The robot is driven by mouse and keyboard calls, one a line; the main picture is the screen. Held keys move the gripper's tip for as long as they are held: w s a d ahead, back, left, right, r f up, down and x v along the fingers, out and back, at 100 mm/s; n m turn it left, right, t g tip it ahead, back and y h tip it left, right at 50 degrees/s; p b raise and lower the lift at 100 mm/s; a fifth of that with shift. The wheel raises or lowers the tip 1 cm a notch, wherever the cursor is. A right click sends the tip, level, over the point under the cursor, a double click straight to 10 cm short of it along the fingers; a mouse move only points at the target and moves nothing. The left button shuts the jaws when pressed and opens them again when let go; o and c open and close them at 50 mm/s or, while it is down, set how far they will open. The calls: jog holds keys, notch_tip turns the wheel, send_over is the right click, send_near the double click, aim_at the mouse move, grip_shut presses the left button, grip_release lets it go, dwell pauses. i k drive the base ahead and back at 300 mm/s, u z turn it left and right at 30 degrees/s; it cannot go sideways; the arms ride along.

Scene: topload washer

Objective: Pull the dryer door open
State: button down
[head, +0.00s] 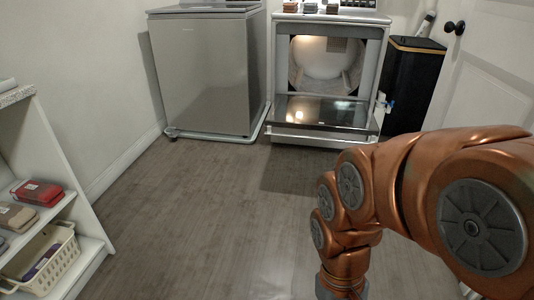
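The dryer (380,60) stands at the back, a white front-loading machine with a lit drum (325,62) showing inside. Its door (325,112) is hinged along the bottom and is folded down and outward, with its dark glossy inner panel facing up. The opening above it is uncovered. My copper arm fills the right and lower right of the head view, well in front of the dryer. It bends down to the bottom edge, and my gripper is out of view below it. No contact between my arm and the door shows.
A grey topload washer (205,75) stands left of the dryer on a pale base. A black bin (412,85) stands to its right, near a white door (490,80). Shelves (85,250) with a basket (48,260) are at left. The middle floor is clear.

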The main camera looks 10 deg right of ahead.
aim_at(345, 116)
jog(key=u, duration=0.6)
jog(key=i, duration=0.55)
jog(key=u, duration=0.9)
jog(key=i, duration=0.7)
jog(key=z, duration=0.7)
jog(key=i, duration=0.85)
jog(key=z, duration=0.95)
